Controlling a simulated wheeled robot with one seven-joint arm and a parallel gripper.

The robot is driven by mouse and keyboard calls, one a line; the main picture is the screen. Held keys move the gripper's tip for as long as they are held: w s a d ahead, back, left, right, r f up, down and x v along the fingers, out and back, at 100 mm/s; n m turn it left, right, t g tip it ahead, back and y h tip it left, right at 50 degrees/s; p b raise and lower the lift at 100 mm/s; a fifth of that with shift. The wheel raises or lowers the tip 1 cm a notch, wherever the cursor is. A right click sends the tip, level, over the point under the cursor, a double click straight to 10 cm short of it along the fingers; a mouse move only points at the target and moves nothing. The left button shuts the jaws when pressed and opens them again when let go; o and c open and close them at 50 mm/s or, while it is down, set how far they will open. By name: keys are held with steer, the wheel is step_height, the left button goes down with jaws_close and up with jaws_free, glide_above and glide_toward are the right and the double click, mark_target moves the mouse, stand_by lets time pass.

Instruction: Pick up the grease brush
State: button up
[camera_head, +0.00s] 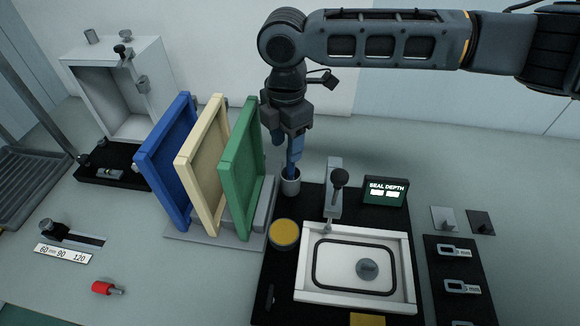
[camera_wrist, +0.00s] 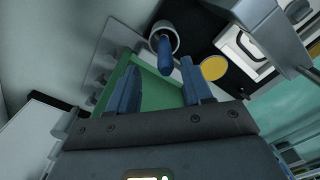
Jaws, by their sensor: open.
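The grease brush shows as a blue handle (camera_head: 291,171) standing up out of a small grey cup (camera_head: 290,185) behind the black mat. In the wrist view the handle (camera_wrist: 165,54) leans out of the cup (camera_wrist: 173,30), its end pointing toward my gripper. The brush's lower part is hidden in the cup. My gripper (camera_head: 288,150) points down just above the cup. In the wrist view my gripper (camera_wrist: 160,72) is open, with blue fingers apart and the handle's end showing between and beyond the tips. I cannot tell whether either finger touches it.
Blue (camera_head: 168,165), cream (camera_head: 205,165) and green (camera_head: 243,170) panels stand in a rack close left of the cup. A yellow-topped round tin (camera_head: 284,234), a lever clamp (camera_head: 335,195), a white seal tray (camera_head: 305,265) and a seal depth display (camera_head: 385,191) are near.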

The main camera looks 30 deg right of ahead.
mark_target(291, 178)
steer(key=shift+s+d+f+p, duration=0.1)
steer(key=shift+f+p, duration=0.05)
steer(key=shift+f, duration=0.75)
steer(key=shift+s+d+f+p, duration=0.1)
steer(key=shift+s+d+f, duration=0.05)
steer(key=shift+f, duration=0.7)
steer(key=shift+s+d+f+p, duration=0.1)
steer(key=shift+f+p, duration=0.05)
steer(key=shift+f, duration=0.75)
jaws_close()
